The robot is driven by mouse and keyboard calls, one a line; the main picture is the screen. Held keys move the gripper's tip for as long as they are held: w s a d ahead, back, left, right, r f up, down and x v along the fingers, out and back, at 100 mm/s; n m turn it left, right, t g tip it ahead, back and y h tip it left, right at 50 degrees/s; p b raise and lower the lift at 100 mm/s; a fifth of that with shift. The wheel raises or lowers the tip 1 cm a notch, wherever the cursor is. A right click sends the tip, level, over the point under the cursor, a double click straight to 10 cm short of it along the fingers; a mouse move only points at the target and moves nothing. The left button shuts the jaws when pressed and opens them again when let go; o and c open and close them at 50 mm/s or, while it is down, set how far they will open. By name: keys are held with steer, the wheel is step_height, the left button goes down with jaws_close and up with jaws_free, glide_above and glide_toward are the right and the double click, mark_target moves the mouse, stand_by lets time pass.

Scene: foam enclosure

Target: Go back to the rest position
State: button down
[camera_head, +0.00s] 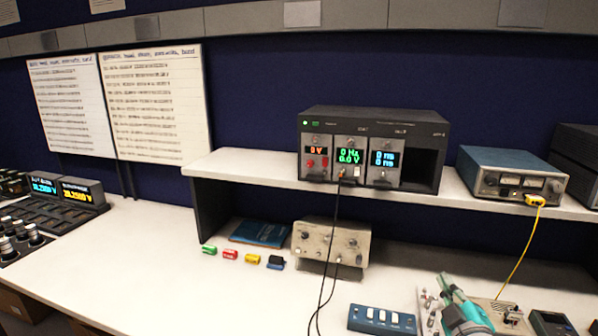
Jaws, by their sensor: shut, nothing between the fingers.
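A teal and grey piece rises from the bottom edge at the right, in front of the bench equipment. The lower part is cut off by the picture edge.
A white bench (150,255) carries small coloured blocks, a beige instrument (330,243) and a blue switch box (381,320). A raised shelf (245,162) holds a black instrument rack (425,150) and a blue meter (490,160). Black cables and a yellow cable (520,255) hang down.

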steer(key=s+a+f+m, duration=0.1)
steer(key=s+a+f, duration=0.1)
steer(key=s+f, duration=0.1)
steer(key=s+a+f+m, duration=0.1)
steer(key=s+a+f, duration=0.1)
steer(key=s+f, duration=0.2)
steer(key=s+a+f+m, duration=0.1)
steer(key=s+a+f, duration=0.1)
steer(key=s+f, duration=0.2)
steer(key=shift+s+a+f+m+y, duration=0.2)
steer(key=shift+a+f+m+y, duration=0.1)
steer(key=shift+f+m+y, duration=0.1)
steer(key=s+a+f+m+g, duration=0.15)
steer(key=s+f, duration=0.35)
steer(key=s, duration=0.7)
steer(key=s+a+f+m+g, duration=0.1)
steer(key=s+a+f+m, duration=0.3)
steer(key=s, duration=0.8)
steer(key=s+r+y, duration=0.1)
steer(key=s, duration=1.4)
steer(key=shift+s+g, duration=0.2)
steer(key=shift+g, duration=0.25)
